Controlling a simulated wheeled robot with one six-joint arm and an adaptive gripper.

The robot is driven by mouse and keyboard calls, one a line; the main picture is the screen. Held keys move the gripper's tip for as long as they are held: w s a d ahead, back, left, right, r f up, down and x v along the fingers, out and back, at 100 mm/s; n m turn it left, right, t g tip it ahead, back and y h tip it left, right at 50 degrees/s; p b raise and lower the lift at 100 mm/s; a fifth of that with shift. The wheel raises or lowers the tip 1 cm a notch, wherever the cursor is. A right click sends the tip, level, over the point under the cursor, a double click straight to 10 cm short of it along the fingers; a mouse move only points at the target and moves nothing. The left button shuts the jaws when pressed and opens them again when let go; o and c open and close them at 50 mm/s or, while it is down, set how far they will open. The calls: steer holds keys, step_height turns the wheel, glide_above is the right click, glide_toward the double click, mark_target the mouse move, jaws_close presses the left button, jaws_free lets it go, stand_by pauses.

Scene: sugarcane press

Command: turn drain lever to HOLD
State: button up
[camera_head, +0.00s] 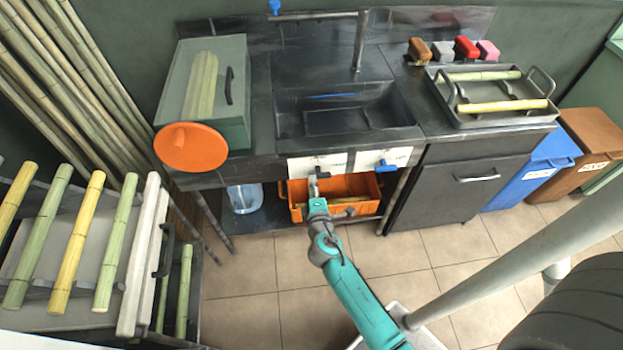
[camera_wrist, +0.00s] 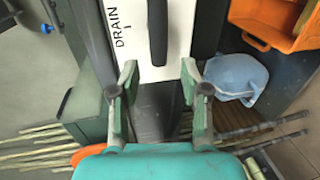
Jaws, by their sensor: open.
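The drain lever (camera_wrist: 158,35) is a dark bar on a white plate (camera_wrist: 178,70) marked DRAIN. In the wrist view it runs up and down the picture, and its top end is cut off. No HOLD mark is readable. My gripper (camera_wrist: 160,88) is open and empty, its two fingers spread on either side of the picture line below the lever's near end. The lever appears between and beyond the fingertips; I cannot tell any contact. In the head view my gripper (camera_head: 315,185) is at the left white plate (camera_head: 333,160) under the sink front, covering part of the lever.
A second white plate (camera_head: 367,161) with a blue lever (camera_head: 388,166) sits to the right. An orange crate (camera_head: 366,185) and a blue jug (camera_head: 243,198) stand on the shelf below. An orange disc (camera_head: 190,147) juts out at left. The tiled floor (camera_head: 260,290) in front is clear.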

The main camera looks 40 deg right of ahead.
steer(key=v, duration=0.7)
stand_by(0.4)
steer(key=s+a+m+y, duration=0.25)
steer(key=s+a, duration=0.25)
steer(key=s, duration=0.4)
steer(key=s+a+m+y, duration=0.1)
steer(key=s+a+y, duration=0.35)
steer(key=s, duration=0.45)
steer(key=s+a+r+m+t+y, duration=0.1)
steer(key=s+a+r+m, duration=0.1)
steer(key=s+r+m, duration=0.2)
steer(key=s+a+r+m, duration=0.3)
steer(key=s+r+m, duration=0.1)
steer(key=s+r, duration=0.5)
step_height(320, 180, up, 3)
steer(key=shift+s+f+t+y, duration=0.25)
steer(key=shift+t+y, duration=0.15)
